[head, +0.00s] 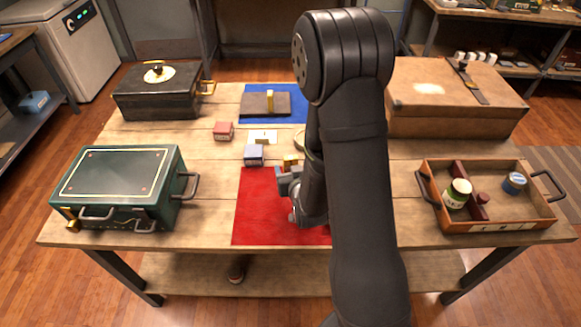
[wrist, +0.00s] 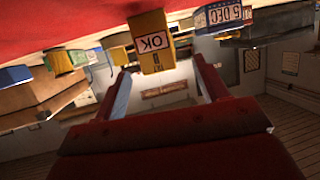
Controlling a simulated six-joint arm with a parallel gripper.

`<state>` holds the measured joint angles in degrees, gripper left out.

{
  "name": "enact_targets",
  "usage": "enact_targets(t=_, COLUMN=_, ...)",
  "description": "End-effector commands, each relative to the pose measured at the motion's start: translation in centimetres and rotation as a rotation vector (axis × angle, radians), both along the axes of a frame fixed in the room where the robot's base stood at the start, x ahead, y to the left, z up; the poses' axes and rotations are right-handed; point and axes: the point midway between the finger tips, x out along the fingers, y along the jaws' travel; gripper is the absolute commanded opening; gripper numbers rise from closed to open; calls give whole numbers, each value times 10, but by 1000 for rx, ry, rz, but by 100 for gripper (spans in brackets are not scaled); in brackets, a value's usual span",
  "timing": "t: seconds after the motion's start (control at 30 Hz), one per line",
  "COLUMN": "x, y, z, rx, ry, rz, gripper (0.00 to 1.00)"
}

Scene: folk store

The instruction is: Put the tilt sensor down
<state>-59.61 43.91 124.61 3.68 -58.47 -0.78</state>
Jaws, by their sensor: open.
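A small yellow block (head: 290,160), which I take to be the tilt sensor, stands at the far edge of the red mat (head: 262,215), partly hidden by my arm. In the wrist view, which is upside down, the yellow block (wrist: 152,45) has a white "OK" label and meets the red mat (wrist: 60,22). My gripper (head: 283,176) is low over the mat, just on the near side of the block. In the wrist view its fingers (wrist: 163,82) are apart, with the block in the gap ahead of them; I see no finger touching it.
A wooden tray (head: 515,227) and brown case (head: 450,100) are at right. The mat's near-left part is bare.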

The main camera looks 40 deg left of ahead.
Motion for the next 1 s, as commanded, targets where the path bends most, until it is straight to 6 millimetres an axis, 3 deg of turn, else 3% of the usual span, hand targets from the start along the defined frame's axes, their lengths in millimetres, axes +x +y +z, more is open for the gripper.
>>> enact_targets(t=0.3, x=27, y=33, z=-8, rx=0, ry=0, rz=-1, gripper=67)
enact_targets(t=0.6, x=30, y=39, z=-10, rx=0, ry=0, rz=-1, gripper=67)
enact_targets(t=0.63, x=30, y=39, z=-10, rx=0, ry=0, rz=-1, gripper=65)
enact_targets(t=0.87, x=30, y=38, z=-10, rx=0, ry=0, rz=-1, gripper=20)
enact_targets(t=1.0, x=30, y=39, z=-10, rx=0, ry=0, rz=-1, gripper=14)
